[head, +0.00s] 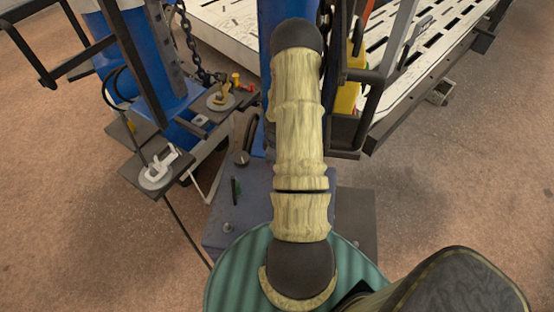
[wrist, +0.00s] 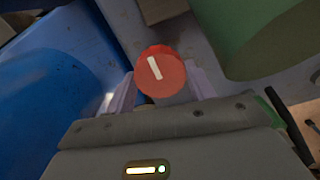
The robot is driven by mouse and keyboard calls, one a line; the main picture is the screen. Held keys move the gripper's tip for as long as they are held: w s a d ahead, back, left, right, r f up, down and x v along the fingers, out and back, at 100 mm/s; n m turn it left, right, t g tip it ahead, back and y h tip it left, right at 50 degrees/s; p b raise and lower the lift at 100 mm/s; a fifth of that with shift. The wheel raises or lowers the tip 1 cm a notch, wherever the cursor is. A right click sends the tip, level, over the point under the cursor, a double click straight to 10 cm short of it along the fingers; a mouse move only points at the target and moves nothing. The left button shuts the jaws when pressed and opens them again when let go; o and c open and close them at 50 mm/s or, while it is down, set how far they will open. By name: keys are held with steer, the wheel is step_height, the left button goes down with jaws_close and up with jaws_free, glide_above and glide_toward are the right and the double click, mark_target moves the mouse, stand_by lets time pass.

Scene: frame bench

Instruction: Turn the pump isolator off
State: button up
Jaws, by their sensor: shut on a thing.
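A red round knob (wrist: 170,83) with a white bar mark shows in the wrist view, and I take it for the pump isolator. The white mark is tilted, its upper end leaning left. My gripper (wrist: 160,90) is shut on the knob, with one pale finger on each side of it. In the head view my own arm hides the gripper, and I cannot make out this knob there.
In the wrist view a blue surface (wrist: 50,65) is at left and a green cylinder (wrist: 265,35) is close at upper right. In the head view a slotted table (head: 455,50) stands at upper right, and a chain (head: 190,42) hangs near a blue post (head: 145,65).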

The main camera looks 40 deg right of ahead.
steer(key=shift+w, duration=0.15)
steer(key=o, duration=0.7)
step_height(320, 180, up, 18)
steer(key=p, duration=1.5)
steer(key=shift+f, duration=0.25)
steer(key=shift+a, duration=0.1)
steer(key=s+a+r+m+t, duration=0.2)
steer(key=a+r+m, duration=0.2)
steer(key=a+r, duration=1.6)
steer(key=s+a+r+m, duration=0.2)
steer(key=s+a+r, duration=0.3)
steer(key=shift+a+r+t, duration=0.25)
steer(key=shift+r+t, duration=0.05)
